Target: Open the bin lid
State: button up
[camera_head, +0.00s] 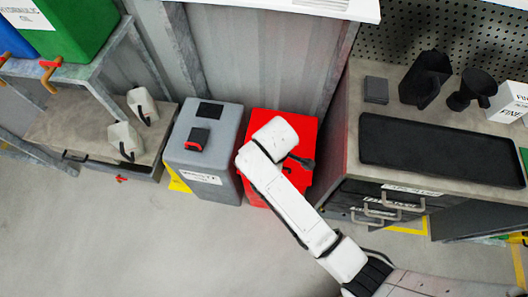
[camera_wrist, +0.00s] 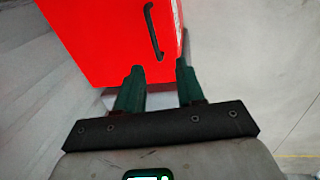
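A red bin (camera_head: 306,128) stands against the wall in the head view, partly covered by my white arm. It also fills the upper left of the wrist view (camera_wrist: 95,40), with a black bar handle (camera_wrist: 153,30) along its right part. No gap of an open lid shows. My gripper (camera_wrist: 160,70) is open and empty in the wrist view. Its two dark green fingers point toward the red bin, with the handle just beyond and between the tips. Whether a fingertip touches the bin cannot be told. In the head view my gripper cannot be made out behind the arm.
A grey bin (camera_head: 215,133) with a white label stands left of the red bin. A workbench with drawers (camera_head: 385,205) and a black tray (camera_head: 440,150) is close on the right. A low shelf (camera_head: 75,125) holds white jugs at left. The front floor is clear.

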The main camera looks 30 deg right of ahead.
jog(key=shift+n, duration=0.3)
jog(key=w+f, duration=0.1)
jog(key=f, duration=0.2)
jog(key=w+f, duration=0.1)
jog(key=f, duration=0.3)
jog(key=w+d+f+b, duration=0.1)
jog(key=f, duration=0.2)
jog(key=shift+w+f, duration=0.15)
jog(key=shift+f, duration=0.2)
grip_shut()
